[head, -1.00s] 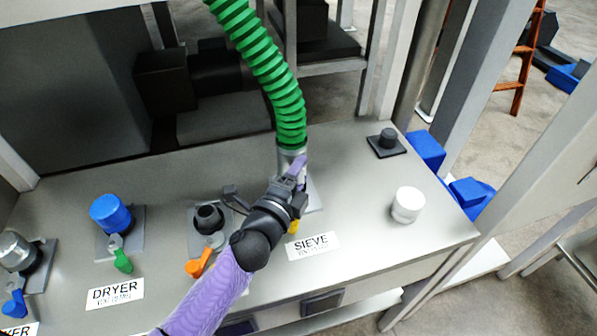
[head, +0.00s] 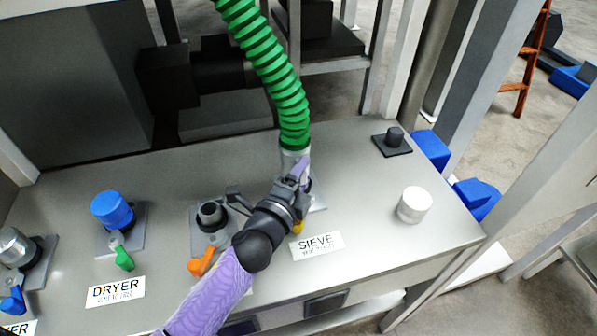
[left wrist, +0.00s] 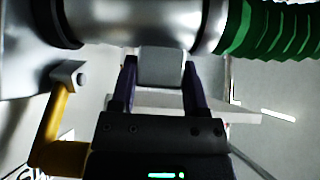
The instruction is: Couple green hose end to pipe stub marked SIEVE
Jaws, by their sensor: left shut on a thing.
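The green hose (head: 268,66) hangs from the top and ends in a silver metal cuff (head: 292,158) above the SIEVE label (head: 318,245). My left gripper (head: 302,172) is at this hose end, shut on it. The left wrist view shows the cuff (left wrist: 140,22) running across the top, with my two fingers (left wrist: 162,85) reaching to a small grey block (left wrist: 161,66) at its side. A dark ring lies at the cuff's left end, and a yellow lever (left wrist: 55,125) sits below. The SIEVE stub is mostly hidden behind my gripper in the head view; I cannot tell whether the joint is closed.
Left of my gripper is an open dark stub (head: 212,213) with an orange lever (head: 201,261). Further left are a blue-capped stub (head: 112,209) with a green lever and the DRYER label (head: 115,291). A white cylinder (head: 415,204) and a black knob (head: 394,138) stand right.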

